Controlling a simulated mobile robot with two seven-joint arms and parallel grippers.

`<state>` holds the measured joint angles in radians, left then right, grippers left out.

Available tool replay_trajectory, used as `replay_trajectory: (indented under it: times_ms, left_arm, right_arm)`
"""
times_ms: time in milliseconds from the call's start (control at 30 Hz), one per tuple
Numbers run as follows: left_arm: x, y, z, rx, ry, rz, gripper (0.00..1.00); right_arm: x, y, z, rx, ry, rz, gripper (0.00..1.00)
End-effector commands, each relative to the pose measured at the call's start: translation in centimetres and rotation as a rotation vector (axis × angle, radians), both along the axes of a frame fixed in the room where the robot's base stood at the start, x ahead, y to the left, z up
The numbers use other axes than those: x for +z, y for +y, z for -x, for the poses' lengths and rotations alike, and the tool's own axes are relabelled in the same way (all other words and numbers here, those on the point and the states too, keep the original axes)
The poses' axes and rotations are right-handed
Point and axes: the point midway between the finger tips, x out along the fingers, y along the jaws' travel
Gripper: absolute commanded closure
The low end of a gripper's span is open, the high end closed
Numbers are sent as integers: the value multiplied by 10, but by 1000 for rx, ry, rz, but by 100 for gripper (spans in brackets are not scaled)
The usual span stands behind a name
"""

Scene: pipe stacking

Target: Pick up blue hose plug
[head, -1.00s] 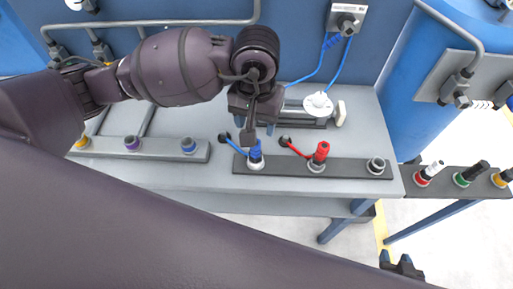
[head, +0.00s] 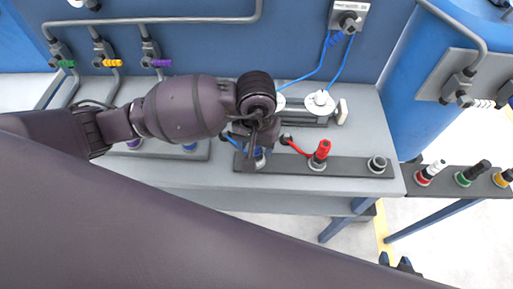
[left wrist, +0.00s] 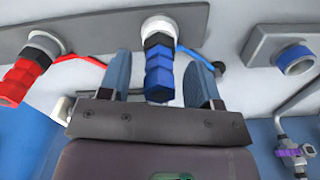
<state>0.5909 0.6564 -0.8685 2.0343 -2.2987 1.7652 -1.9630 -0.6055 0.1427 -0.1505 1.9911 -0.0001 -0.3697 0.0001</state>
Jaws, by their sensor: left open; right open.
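The blue hose plug (left wrist: 159,72) stands in a white-ringed socket on a dark grey strip. In the head view the plug (head: 259,154) is mostly hidden behind my left gripper (head: 254,150). In the left wrist view my left gripper (left wrist: 160,72) is open, with one finger on each side of the plug and a visible gap on both sides. My right gripper (head: 401,262) shows only its blue-tipped fingers at the bottom edge of the head view, open and away from the plug.
A red plug (head: 320,150) stands on the same strip to the right, beside an empty socket (head: 377,164). White, black and yellow plugs stand on the right-hand rack (head: 446,185). A white round fitting (head: 320,102) with blue hoses sits behind.

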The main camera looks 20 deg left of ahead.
Motion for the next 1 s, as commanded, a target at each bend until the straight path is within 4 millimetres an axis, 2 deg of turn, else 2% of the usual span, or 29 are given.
replay_trajectory:
  times_ms: [133,167,500,533,867,1000]
  left_arm:
    - [0,0,0,0,-1,0,43]
    - [0,0,0,0,-1,0,46]
    - [1,0,0,0,-1,0,98]
    - [1,0,0,0,-1,0,100]
    - [3,0,-1,0,-2,0,100]
    - [14,0,-2,-1,-4,0,100]
  right_arm:
    - [1,0,-4,3,-6,2,57]
    - [2,0,-4,4,-8,1,57]
    - [4,1,-7,5,-14,2,57]
    - [4,1,-7,5,-14,2,57]
    - [2,0,-1,1,-4,1,57]
    - [2,-1,1,0,-1,1,57]
